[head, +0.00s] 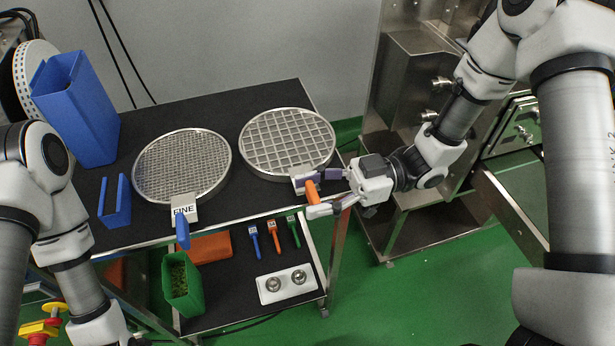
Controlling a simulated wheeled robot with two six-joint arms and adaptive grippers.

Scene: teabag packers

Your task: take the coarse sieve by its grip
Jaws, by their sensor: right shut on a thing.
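The coarse sieve (287,140), a round metal frame with a wide square mesh, lies on the black top of the cart at the right. Its orange grip (312,190) points toward the front edge. My right gripper (312,195) comes in from the right and is shut on this orange grip, with one finger on each side. The gripper partly covers the sieve's label plate. My left arm shows at the left edge, but its gripper is out of view.
A fine sieve (182,165) with a "FINE" label and blue grip lies to the left. A tall blue bin (75,108) and a blue holder (115,203) stand farther left. The lower shelf holds a green container (181,285), small scoops and a white tray (285,286).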

